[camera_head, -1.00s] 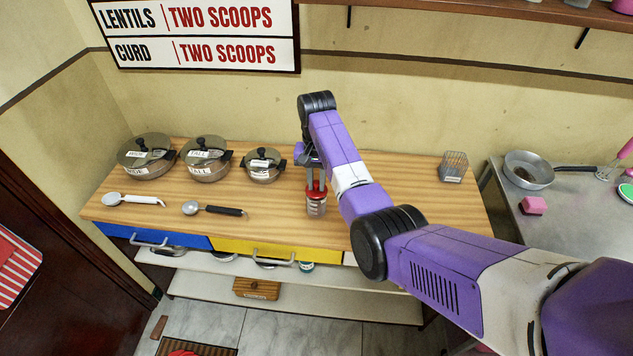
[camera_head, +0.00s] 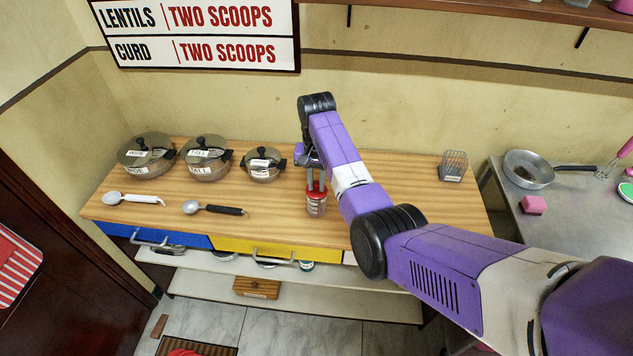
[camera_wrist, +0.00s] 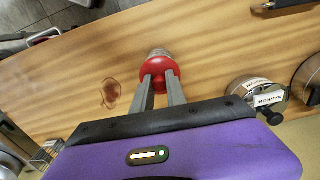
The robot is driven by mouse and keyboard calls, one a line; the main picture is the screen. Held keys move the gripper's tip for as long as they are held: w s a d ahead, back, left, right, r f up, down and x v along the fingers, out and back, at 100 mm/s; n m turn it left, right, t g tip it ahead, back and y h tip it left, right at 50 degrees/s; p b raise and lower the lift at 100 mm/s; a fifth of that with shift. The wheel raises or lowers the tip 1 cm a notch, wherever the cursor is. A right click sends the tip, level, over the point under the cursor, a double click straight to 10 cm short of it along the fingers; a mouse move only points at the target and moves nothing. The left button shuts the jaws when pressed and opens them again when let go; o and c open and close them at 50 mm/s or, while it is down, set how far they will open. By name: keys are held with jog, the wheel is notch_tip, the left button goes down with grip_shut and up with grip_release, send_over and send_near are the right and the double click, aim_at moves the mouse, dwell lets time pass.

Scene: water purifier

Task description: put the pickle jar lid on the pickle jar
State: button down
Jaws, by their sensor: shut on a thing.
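The pickle jar (camera_head: 316,207) is a small clear, ribbed jar standing on the wooden counter near its front edge. The red pickle jar lid (camera_head: 316,189) is at the jar's mouth, and my gripper (camera_head: 316,184) points down from above, shut on it. In the wrist view the lid (camera_wrist: 160,71) lies between the fingertips of my gripper (camera_wrist: 160,80). Part of the jar (camera_wrist: 159,54) shows beyond the lid. I cannot tell whether the lid is fully seated.
Three lidded pots, the nearest a small one (camera_head: 263,164), stand left of my gripper on the counter (camera_head: 390,185). A black-handled scoop (camera_head: 213,209) and a white-handled scoop (camera_head: 132,198) lie in front of them. A wire basket (camera_head: 453,166) stands at the right.

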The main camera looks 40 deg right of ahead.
aim_at(317, 183)
jog(key=shift+f, duration=0.4)
jog(key=c, duration=1.6)
grip_release()
jog(key=shift+r, duration=0.15)
jog(key=shift+r+p, duration=0.8)
jog(key=shift+r, duration=0.65)
notch_tip(317, 183, up, 8)
